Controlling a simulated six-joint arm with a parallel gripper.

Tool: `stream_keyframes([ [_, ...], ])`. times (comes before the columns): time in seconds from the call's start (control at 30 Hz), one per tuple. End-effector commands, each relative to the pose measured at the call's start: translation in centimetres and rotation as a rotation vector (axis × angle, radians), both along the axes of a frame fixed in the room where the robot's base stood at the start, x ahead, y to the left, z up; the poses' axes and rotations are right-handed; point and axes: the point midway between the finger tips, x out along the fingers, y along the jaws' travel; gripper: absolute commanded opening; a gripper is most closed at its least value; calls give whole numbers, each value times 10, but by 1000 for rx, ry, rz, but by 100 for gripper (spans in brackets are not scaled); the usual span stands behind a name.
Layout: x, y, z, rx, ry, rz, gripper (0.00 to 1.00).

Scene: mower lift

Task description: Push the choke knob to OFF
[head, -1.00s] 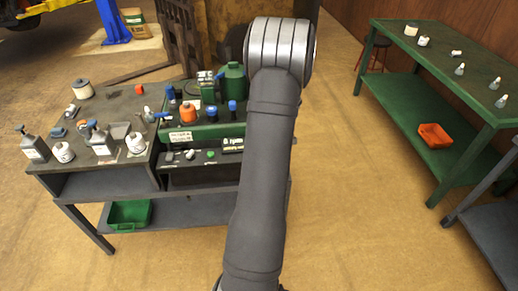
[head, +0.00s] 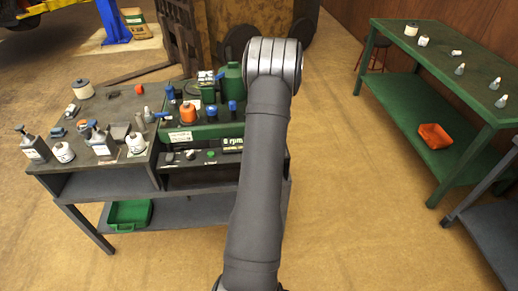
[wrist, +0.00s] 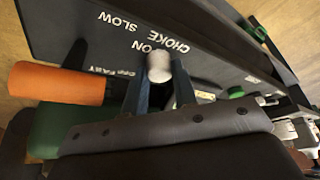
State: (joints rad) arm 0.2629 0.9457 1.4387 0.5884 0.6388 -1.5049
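In the head view, my gripper is not visible, and I cannot make out the choke knob for certain.
An orange cylinder (wrist: 58,83) lies close to my fingers at the left of the wrist view. A green table (head: 440,60) stands right.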

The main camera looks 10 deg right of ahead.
Motion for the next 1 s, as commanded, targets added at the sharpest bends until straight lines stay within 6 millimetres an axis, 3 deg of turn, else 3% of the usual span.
stream_keyframes([
  [0.03, 0, 0, 0, 0, 0, 0, 14],
  [0.1, 0, 0, 0, 0, 0, 0, 0],
  [0.27, 2, 0, 0, -1, -1, 0, 0],
  [0.6, 34, 0, 1, 0, -3, 0, 0],
  [0.87, 37, 0, 1, -2, -8, -2, 0],
  [0.9, 37, 0, 2, -2, -9, -2, 29],
  [1.0, 37, 0, 1, -1, -7, -1, 47],
])
